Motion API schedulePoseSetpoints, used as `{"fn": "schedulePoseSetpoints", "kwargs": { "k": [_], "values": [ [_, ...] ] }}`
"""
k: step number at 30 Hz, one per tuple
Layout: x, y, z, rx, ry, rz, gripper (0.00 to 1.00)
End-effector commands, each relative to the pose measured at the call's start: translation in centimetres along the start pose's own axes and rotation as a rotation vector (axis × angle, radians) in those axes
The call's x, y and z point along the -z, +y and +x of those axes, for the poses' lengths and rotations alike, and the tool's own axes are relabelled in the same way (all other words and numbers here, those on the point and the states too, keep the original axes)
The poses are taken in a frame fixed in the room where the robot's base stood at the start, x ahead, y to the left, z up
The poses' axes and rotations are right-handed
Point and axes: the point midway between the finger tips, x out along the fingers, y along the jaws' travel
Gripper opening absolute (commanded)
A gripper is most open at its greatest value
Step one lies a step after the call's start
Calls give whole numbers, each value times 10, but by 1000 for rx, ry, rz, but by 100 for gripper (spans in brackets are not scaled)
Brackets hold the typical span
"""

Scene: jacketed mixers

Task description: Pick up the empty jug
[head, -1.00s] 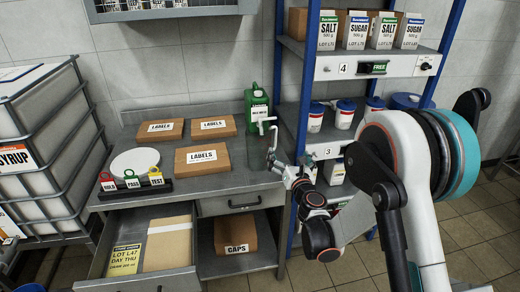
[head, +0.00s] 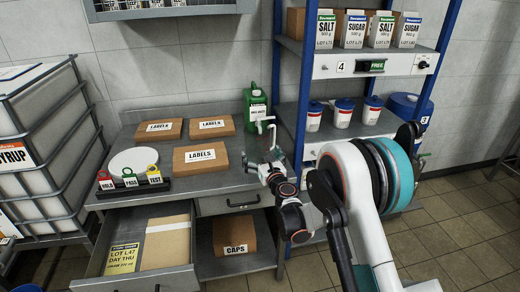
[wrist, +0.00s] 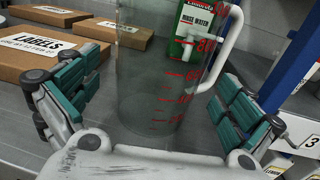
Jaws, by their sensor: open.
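The empty jug (wrist: 148,85) is clear, with red graduation marks and a white handle on its right side in the wrist view. It stands upright at the right end of the grey bench, and its white handle also shows in the head view (head: 265,122). My gripper (wrist: 158,102) is open, with one teal-padded finger on each side of the jug. Gaps show between the pads and the jug wall, and I see no contact.
A green rinse water canister (head: 256,104) stands just behind the jug. A labels box (head: 200,158) lies to its left on the bench (head: 215,181). The blue shelf post (head: 305,85) rises close on the right. An open drawer (head: 98,282) juts out at the front left.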

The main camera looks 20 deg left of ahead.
Motion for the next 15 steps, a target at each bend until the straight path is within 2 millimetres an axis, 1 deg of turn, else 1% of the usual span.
{"fn": "schedulePoseSetpoints", "kwargs": {
  "k": [6,9,12,15],
  "values": [
    [1,-3,30,0,0,0,100],
    [0,-2,41,0,0,1,100],
    [-1,-2,47,0,0,1,100],
    [-2,-2,48,0,0,1,100]
  ]
}}
